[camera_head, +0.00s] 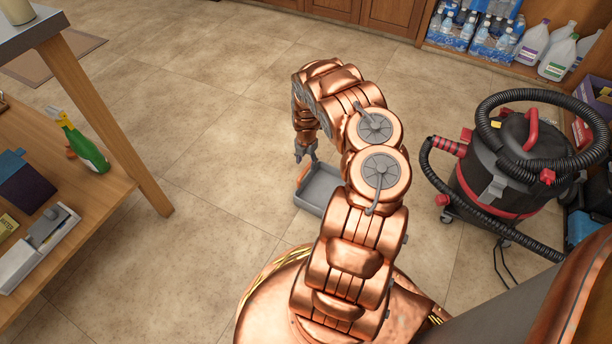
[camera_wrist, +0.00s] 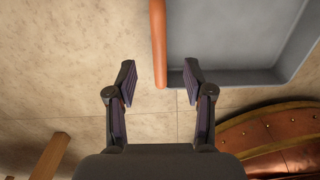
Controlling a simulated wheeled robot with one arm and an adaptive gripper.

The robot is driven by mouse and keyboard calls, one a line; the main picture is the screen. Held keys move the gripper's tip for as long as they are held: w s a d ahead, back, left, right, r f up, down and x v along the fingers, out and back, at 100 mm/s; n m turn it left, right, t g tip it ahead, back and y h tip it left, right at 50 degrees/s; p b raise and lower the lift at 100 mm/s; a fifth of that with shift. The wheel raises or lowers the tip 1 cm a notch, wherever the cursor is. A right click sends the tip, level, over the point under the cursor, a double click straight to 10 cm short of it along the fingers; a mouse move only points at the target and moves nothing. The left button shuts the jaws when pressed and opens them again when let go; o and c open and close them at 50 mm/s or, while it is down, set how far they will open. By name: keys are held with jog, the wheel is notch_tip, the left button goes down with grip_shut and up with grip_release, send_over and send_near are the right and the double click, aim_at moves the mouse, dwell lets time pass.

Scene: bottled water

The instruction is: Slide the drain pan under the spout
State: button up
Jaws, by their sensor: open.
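The drain pan (camera_head: 309,206) is a shallow grey tray on the tiled floor, partly hidden behind my arm. An orange bar runs along its left side; this bar (camera_wrist: 158,40) and the grey pan interior (camera_wrist: 225,35) fill the upper right of the wrist view. My gripper (camera_wrist: 160,82) is open and empty. In the wrist view the bar's near end appears between the two fingertips, with the right fingertip over the pan's corner; whether they touch is unclear. In the head view my gripper (camera_head: 307,156) points down at the pan's left edge. I cannot make out the spout.
A black and red shop vacuum (camera_head: 520,150) with a looped hose stands right of the pan. A wooden shelf table (camera_head: 110,188) with a green spray bottle (camera_head: 85,148) is at left. Packs of bottled water (camera_head: 480,35) and jugs sit back right. Floor left of the pan is clear.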

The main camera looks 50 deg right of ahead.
aim_at(306, 169)
jog(key=shift+f+b, duration=0.45)
jog(key=shift+f, duration=0.25)
jog(key=shift+f+p, duration=0.35)
jog(key=shift+f, duration=0.95)
grip_shut()
